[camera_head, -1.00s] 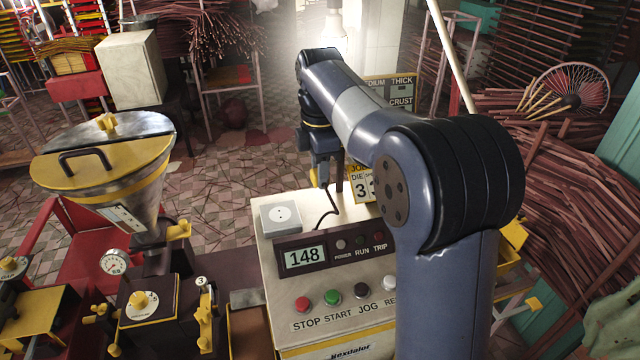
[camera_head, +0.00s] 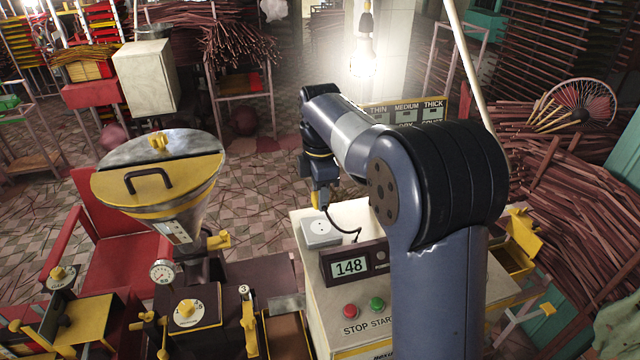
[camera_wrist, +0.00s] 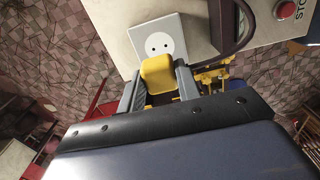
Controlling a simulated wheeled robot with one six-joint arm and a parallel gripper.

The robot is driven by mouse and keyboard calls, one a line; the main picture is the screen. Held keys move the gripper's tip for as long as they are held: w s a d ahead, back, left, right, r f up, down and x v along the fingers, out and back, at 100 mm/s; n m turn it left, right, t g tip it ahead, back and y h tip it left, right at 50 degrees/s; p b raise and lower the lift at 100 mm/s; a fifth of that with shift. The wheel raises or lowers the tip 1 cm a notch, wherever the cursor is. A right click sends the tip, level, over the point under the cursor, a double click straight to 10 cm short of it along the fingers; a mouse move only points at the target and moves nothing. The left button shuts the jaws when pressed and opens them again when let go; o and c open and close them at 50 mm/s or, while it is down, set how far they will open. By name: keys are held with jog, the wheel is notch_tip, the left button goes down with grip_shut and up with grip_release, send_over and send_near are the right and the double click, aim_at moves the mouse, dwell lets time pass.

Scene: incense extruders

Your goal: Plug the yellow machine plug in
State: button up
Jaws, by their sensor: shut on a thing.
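The yellow plug (camera_wrist: 158,74) sits between the jaws of my gripper (camera_wrist: 159,82) in the wrist view, and the gripper is shut on it. A white square socket (camera_wrist: 170,26) with two round holes lies just beyond the plug, on the control cabinet. The plug appears apart from the holes, and its pins are hidden. In the head view my gripper (camera_head: 322,200) points down just behind the socket (camera_head: 321,230), its jaws partly hidden. A dark cable (camera_head: 345,236) loops from near the gripper to the cabinet; it also shows in the wrist view (camera_wrist: 238,38).
The control cabinet (camera_head: 345,310) carries a display reading 148 (camera_head: 349,267) and red (camera_head: 350,311) and green (camera_head: 376,304) buttons near the socket. The yellow hopper machine (camera_head: 160,185) stands to the left. A lit bulb (camera_head: 363,55) hangs behind my arm. Stick bundles fill the right side.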

aim_at(321, 227)
jog(key=shift+d, duration=0.1)
jog(key=shift+f, duration=0.1)
notch_tip(321, 227, down, 6)
jog(key=b, duration=0.5)
jog(key=shift+b, duration=0.35)
jog(key=shift+r+p, duration=0.2)
jog(key=shift+p, duration=0.7)
dwell(1.8)
jog(key=shift+f+b, duration=0.35)
jog(key=shift+f, duration=0.25)
jog(key=o, duration=1.1)
